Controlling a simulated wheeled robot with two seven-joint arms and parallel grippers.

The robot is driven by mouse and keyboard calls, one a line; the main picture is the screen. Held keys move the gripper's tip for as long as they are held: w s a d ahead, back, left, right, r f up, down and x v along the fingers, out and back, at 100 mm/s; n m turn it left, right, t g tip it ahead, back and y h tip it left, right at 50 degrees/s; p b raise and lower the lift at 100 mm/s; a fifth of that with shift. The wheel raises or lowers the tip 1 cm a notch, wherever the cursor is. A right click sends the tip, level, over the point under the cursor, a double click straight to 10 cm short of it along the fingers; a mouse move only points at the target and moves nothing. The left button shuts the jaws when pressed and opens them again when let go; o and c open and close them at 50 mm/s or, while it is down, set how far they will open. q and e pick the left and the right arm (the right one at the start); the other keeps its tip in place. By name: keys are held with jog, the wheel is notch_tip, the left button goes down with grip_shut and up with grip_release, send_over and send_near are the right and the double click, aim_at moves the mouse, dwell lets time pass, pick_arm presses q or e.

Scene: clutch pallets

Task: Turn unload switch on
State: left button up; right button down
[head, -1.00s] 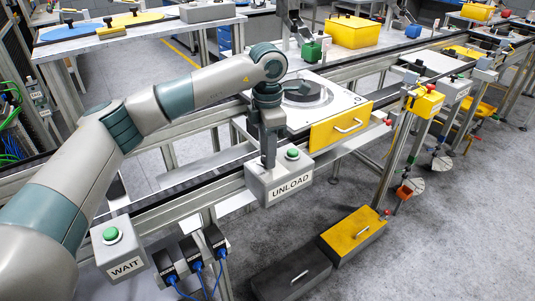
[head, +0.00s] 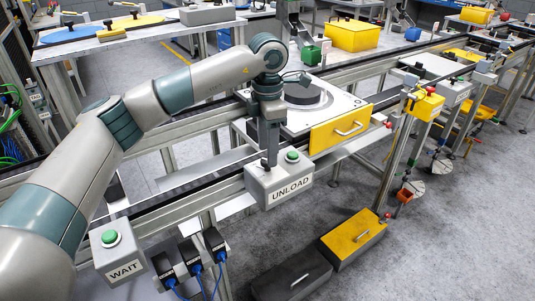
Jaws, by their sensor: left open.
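The UNLOAD box (head: 264,188) is a grey box on the front rail of the conveyor, with a white UNLOAD label (head: 291,188) on its front. A green button (head: 292,156) sits on its top right. A small dark part, perhaps the switch lever, shows at the top left of the box, close to the fingertips. My left gripper (head: 269,161) points straight down over that left part. It is open, and its fingers partly hide the switch area. I cannot tell whether it touches the lever. My right gripper is not in view.
A grey WAIT box (head: 121,264) with a green button stands at lower left. A pallet plate (head: 333,106) with a dark disc and yellow front (head: 340,130) lies just behind the UNLOAD box. Yellow (head: 352,236) and black (head: 291,275) drawer-like boxes are on the floor below.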

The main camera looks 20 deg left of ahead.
pick_arm(q)
notch_tip(320, 180, up, 15)
jog(key=b, duration=0.1)
jog(key=shift+b, duration=0.3)
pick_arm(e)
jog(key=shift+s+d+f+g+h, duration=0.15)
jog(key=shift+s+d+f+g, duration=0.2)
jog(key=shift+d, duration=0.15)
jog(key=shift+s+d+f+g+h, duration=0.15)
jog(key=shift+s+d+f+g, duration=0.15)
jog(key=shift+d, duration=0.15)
